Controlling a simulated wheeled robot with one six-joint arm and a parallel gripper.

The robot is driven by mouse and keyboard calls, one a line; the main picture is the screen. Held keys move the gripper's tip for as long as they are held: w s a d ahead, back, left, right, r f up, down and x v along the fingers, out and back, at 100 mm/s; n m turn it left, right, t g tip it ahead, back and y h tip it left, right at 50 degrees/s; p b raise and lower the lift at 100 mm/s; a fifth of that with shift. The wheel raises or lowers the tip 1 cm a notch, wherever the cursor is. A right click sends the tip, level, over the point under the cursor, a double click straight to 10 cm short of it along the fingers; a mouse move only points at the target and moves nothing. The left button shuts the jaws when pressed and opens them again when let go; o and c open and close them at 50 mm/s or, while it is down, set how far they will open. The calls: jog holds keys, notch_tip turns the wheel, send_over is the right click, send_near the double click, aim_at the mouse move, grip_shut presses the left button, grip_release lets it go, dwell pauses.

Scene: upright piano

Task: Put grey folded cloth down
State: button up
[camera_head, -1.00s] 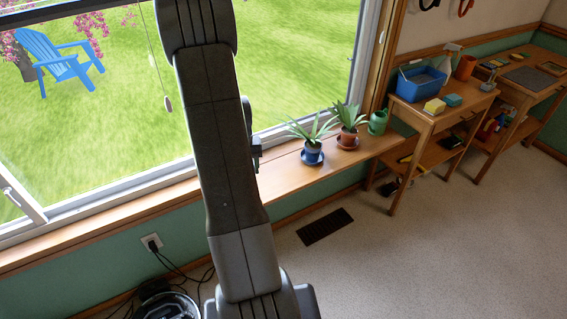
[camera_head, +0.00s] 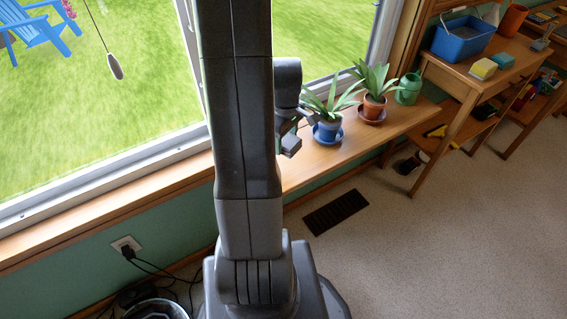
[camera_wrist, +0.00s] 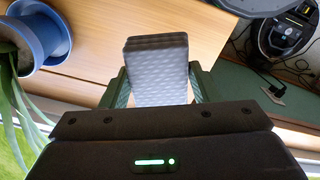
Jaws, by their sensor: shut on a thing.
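The grey folded cloth (camera_wrist: 157,70) shows in the wrist view as a textured block, held between the two fingers of my gripper (camera_wrist: 160,90). My gripper is shut on it. Behind it in that view is the wooden window shelf (camera_wrist: 100,45). I cannot tell whether the cloth touches the shelf. In the head view my gripper (camera_head: 292,135) is beside the shelf's blue-potted plant (camera_head: 328,128), to its left, partly hidden behind my arm. The cloth cannot be made out surely there.
A second plant in a brown pot (camera_head: 374,105) and a green watering can (camera_head: 408,88) stand further right on the shelf. A workbench (camera_head: 450,78) bears a blue bin (camera_head: 463,42) and sponges. Cables (camera_head: 155,265) lie below an outlet. The shelf front is bare.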

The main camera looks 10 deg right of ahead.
aim_at(285, 139)
notch_tip(285, 139, down, 9)
jog(key=shift+r+b, duration=0.1)
jog(key=shift+b, duration=0.7)
jog(key=shift+f, duration=0.25)
jog(key=o, duration=0.9)
jog(key=shift+r, duration=0.1)
notch_tip(285, 139, up, 12)
jog(key=p, duration=0.2)
jog(key=shift+r+p, duration=0.15)
jog(key=shift+p, duration=0.15)
